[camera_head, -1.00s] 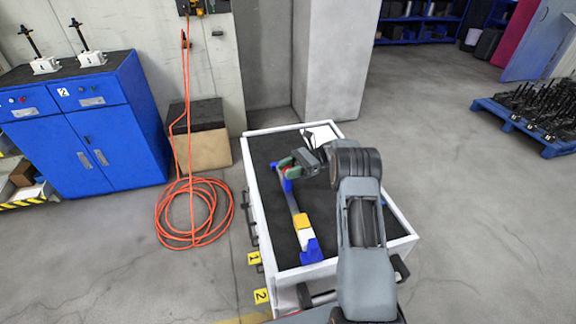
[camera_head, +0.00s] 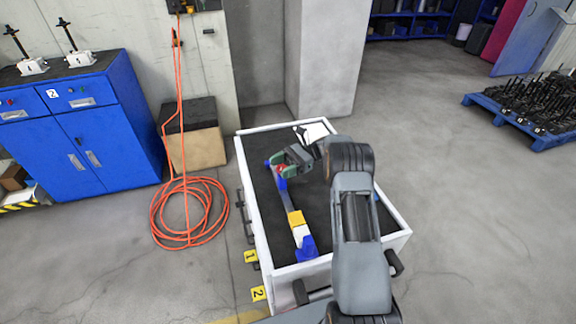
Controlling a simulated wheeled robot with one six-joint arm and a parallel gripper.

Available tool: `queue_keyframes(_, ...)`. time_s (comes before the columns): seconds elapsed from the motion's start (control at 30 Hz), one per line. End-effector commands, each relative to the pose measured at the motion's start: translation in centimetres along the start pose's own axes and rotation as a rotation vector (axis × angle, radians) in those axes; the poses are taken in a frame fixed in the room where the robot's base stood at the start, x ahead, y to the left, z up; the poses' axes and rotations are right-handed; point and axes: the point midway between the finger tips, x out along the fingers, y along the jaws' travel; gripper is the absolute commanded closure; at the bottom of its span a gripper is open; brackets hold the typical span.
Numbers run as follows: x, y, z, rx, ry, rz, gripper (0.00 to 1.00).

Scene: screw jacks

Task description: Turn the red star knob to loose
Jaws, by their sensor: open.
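The red star knob (camera_head: 282,168) shows as a small red patch at the far end of a long fixture (camera_head: 289,200) with blue, grey, yellow and white parts. The fixture lies on the black top (camera_head: 265,216) of a white-rimmed cart. My gripper (camera_head: 284,166), with green finger pads, is open at the knob. Its fingers partly cover the knob. I cannot tell whether they touch it.
A white item (camera_head: 315,131) lies at the cart's far edge. A blue cabinet (camera_head: 95,140) with two screw jacks on top stands at the left. A coiled orange hose (camera_head: 190,212) lies on the floor. A blue pallet (camera_head: 540,137) stands at the right.

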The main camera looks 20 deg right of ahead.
Motion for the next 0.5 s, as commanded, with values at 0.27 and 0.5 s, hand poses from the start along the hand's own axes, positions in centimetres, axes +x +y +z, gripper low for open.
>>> queue_keyframes(0.27, 0.3, 1.2, 4.2, -0.002, 0.001, -0.001, 0.36)
queue_keyframes(0.5, 1.4, 5.1, 9.3, -0.002, 0.001, -0.001, 0.36)
